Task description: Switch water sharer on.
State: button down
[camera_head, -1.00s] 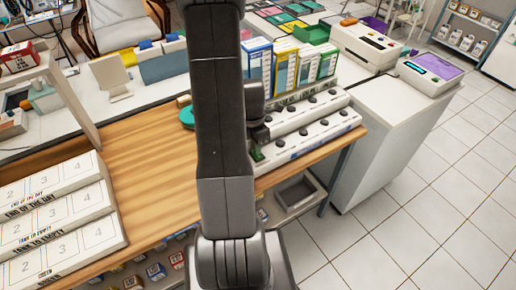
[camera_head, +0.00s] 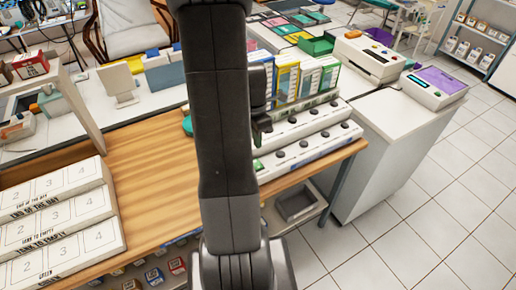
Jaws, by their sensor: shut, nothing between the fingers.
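A long white stepped unit with rows of black knobs (camera_head: 314,146) stands on the right end of the wooden counter. It may be the water sharer; I can't read its label. A small green part (camera_head: 258,166) shows at its lower left end, right beside my arm. My gripper (camera_head: 263,136) is dark and largely hidden behind my arm's upright link. Its visible tip is over or close in front of the left end of the unit; I cannot tell whether it touches. It is shut and empty.
Coloured boxes (camera_head: 306,80) stand behind the unit. Numbered white racks (camera_head: 55,215) are at the left on the wooden counter (camera_head: 155,170). A white cabinet (camera_head: 395,150) stands to the right, with open tiled floor (camera_head: 440,210) beyond it. A grey tray (camera_head: 297,202) sits below the counter.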

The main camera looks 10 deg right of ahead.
jog(key=r, duration=0.4)
jog(key=shift+s+d+r, duration=0.1)
jog(key=shift+s+d, duration=0.1)
jog(key=shift+s, duration=0.05)
